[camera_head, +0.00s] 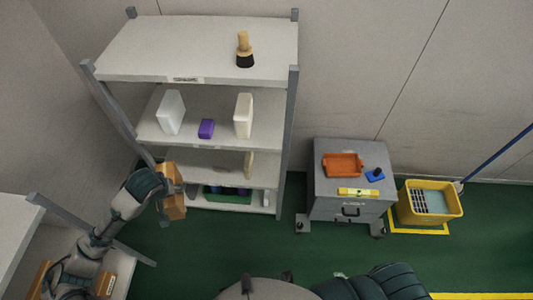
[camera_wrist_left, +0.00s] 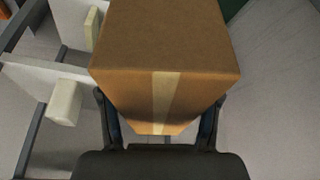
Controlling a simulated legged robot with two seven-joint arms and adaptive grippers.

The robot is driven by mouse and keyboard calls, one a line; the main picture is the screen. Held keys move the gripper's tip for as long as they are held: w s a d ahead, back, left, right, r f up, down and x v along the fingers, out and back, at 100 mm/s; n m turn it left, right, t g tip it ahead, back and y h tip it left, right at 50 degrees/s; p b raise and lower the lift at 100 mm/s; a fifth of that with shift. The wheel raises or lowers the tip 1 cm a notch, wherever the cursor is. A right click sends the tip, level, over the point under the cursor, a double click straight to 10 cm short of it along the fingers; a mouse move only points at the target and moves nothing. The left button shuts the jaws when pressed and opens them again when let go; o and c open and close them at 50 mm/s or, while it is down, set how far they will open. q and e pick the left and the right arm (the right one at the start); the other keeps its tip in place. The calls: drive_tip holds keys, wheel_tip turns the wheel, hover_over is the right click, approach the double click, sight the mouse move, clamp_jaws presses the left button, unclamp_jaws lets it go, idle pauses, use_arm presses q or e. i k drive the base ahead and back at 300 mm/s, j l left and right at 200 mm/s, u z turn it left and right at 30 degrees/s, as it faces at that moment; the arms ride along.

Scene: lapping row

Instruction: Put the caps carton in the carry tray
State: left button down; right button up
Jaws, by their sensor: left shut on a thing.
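My left gripper (camera_head: 166,190) is shut on a brown cardboard carton (camera_head: 175,204), held in the air in front of the shelf rack. In the left wrist view the carton (camera_wrist_left: 165,45) fills the upper middle, with a pale tape strip down its near face, between the two dark fingers of the gripper (camera_wrist_left: 160,125). I cannot read a label on it. An orange tray (camera_head: 343,165), which looks like the carry tray, sits on top of the grey cabinet, well to the right of the carton. My right gripper is not in view.
The shelf rack (camera_head: 200,60) holds white containers (camera_head: 171,112), a purple box (camera_head: 206,128) and a brush (camera_head: 244,50). The grey cabinet (camera_head: 350,208) also bears a blue item (camera_head: 375,175) and a yellow level (camera_head: 358,192). A yellow mop bucket (camera_head: 430,215) stands right of it. Green floor between is clear.

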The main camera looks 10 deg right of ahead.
sight(340, 165)
drive_tip(key=l+z, duration=0.3)
drive_tip(key=i+l+z, duration=0.1)
drive_tip(key=l+z, duration=0.2)
drive_tip(key=i+l+z, duration=0.15)
drive_tip(key=l+z, duration=0.15)
drive_tip(key=i+l+z, duration=0.25)
drive_tip(key=l, duration=0.4)
drive_tip(key=i+l, duration=0.15)
drive_tip(key=l, duration=0.1)
